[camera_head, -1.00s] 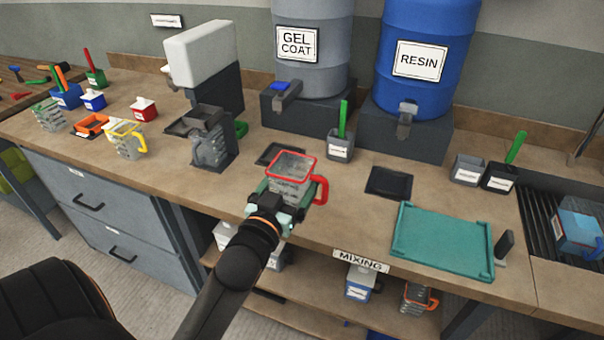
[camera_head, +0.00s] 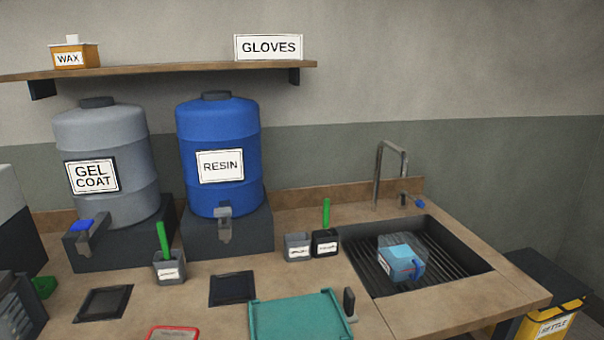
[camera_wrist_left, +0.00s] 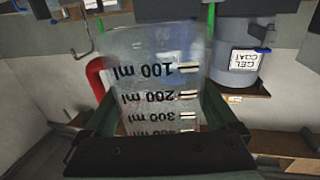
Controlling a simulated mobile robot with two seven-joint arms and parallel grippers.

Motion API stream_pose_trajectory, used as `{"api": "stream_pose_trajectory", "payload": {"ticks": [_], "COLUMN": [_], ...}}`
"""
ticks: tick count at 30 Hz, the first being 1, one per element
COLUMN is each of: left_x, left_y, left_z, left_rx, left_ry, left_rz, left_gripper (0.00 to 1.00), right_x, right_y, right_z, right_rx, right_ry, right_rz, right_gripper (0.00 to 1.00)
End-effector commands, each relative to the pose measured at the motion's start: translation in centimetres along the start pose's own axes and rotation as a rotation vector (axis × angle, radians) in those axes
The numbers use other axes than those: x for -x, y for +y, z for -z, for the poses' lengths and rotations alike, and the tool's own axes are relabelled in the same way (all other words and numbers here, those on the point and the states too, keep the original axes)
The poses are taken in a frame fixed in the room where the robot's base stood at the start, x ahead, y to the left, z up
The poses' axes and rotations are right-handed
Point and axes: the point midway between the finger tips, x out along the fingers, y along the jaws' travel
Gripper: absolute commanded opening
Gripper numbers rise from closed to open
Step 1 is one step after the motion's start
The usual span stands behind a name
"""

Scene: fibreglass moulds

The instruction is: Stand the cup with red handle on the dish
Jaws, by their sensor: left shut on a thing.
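The cup with red handle is a clear measuring cup with black ml marks, filling the middle of the left wrist view (camera_wrist_left: 160,75). Its red handle shows at left there. In the head view only its red rim (camera_head: 173,331) shows at the bottom edge. My left gripper (camera_wrist_left: 158,112) is shut on the cup, its fingers on both sides; it is out of the head view. Two flat dark square dishes lie on the bench, one before the gel coat barrel (camera_head: 103,303) and one before the resin barrel (camera_head: 232,289). I cannot tell which is meant. My right gripper is not in view.
A teal tray (camera_head: 298,316) lies right of the cup. A grey pot with a green stick (camera_head: 169,268) stands between the dishes. Two small pots (camera_head: 298,246) (camera_head: 325,243) stand behind the tray. The sink (camera_head: 455,262) at right holds a blue-handled cup (camera_head: 400,262).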

Motion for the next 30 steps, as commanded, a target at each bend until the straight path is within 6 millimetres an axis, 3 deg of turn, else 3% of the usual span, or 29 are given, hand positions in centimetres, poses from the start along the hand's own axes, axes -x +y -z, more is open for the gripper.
{"api": "stream_pose_trajectory", "payload": {"ticks": [11, 24, 30], "left_x": [-0.4, -4.8, -5.3], "left_y": [0.1, -0.3, 0.2], "left_z": [0.7, 9.0, 10.5], "left_rx": [0.004, 0.016, 0.002], "left_ry": [0.011, 0.02, 0.006], "left_rz": [0.002, 0.023, -0.001], "left_gripper": [0.35, 0.35, 0.35], "right_x": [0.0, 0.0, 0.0], "right_y": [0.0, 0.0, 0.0], "right_z": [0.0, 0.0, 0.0], "right_rx": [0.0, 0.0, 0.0], "right_ry": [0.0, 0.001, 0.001], "right_rz": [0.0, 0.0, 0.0], "right_gripper": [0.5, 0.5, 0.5]}}
